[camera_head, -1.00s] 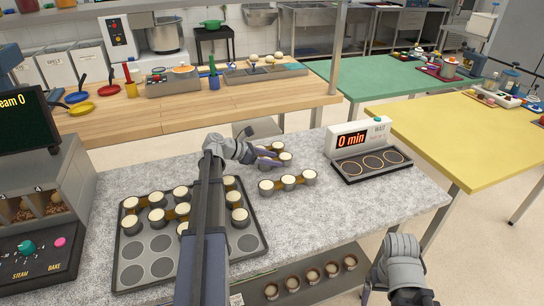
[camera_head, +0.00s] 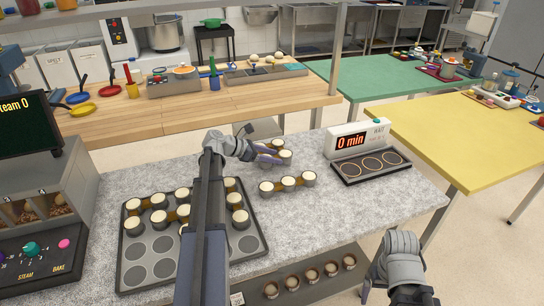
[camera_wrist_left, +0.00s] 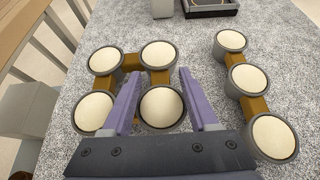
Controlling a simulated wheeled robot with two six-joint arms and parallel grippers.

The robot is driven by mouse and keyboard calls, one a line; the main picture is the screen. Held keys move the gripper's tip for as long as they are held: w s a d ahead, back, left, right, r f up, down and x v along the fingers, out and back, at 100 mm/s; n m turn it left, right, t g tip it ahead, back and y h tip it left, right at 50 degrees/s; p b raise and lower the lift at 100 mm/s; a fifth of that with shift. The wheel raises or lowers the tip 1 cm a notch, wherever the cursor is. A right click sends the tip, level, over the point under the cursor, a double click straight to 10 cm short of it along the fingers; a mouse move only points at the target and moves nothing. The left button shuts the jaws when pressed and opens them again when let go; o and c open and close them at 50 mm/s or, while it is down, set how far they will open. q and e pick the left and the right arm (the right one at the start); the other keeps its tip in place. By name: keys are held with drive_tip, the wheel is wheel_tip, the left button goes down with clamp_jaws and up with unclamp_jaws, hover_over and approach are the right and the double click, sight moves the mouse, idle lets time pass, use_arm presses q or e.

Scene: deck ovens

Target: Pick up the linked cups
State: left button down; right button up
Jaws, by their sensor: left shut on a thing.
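A group of linked cups (camera_head: 286,157), grey with cream tops and brown links, is on the speckled counter at the far end of my left arm. In the left wrist view the group (camera_wrist_left: 159,54) shows several cups. My left gripper (camera_head: 266,154) is at this group. In the left wrist view its purple fingers (camera_wrist_left: 161,95) straddle the near right cup, shut on it. A row of three linked cups (camera_head: 287,185) lies on the counter; it also shows in the left wrist view (camera_wrist_left: 246,79). My right gripper is low at the right, its fingers mostly hidden.
A dark muffin tray (camera_head: 256,245) with more linked cups and empty wells lies on the counter, partly behind my left arm. A timer box (camera_head: 357,141) with three ringed spots stands at the counter's right. Cups sit on a lower shelf (camera_head: 310,280). A yellow table (camera_head: 470,145) is right.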

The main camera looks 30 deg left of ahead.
use_arm(q)
wheel_tip(320, 180, up, 8)
drive_tip(key=p, duration=0.7)
drive_tip(key=shift+r, duration=0.1)
